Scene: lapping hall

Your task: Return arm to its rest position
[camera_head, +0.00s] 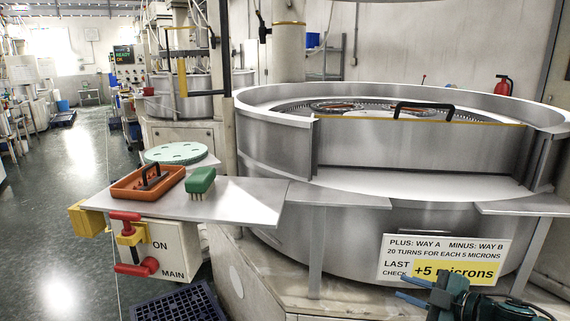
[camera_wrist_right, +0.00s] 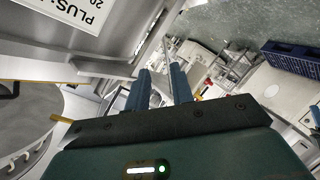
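My right gripper (camera_head: 400,286) shows at the lower right of the head view, its blue fingers pointing left, just below the white notice sign (camera_head: 440,260) on the lapping machine. In the right wrist view the two blue fingers of the gripper (camera_wrist_right: 160,72) stand apart with nothing between them. The gripper is open and empty. Part of my right arm's dark green body shows at the lower right edge of the head view. My left gripper and left arm are not in view.
A large round lapping machine (camera_head: 400,225) fills the right side. A grey shelf (camera_head: 240,203) carries an orange tray (camera_head: 128,190) and a green brush (camera_head: 200,181). Below are a switch box (camera_head: 175,245) with red handles and a dark blue crate (camera_head: 180,305). The left aisle floor (camera_head: 70,200) is open.

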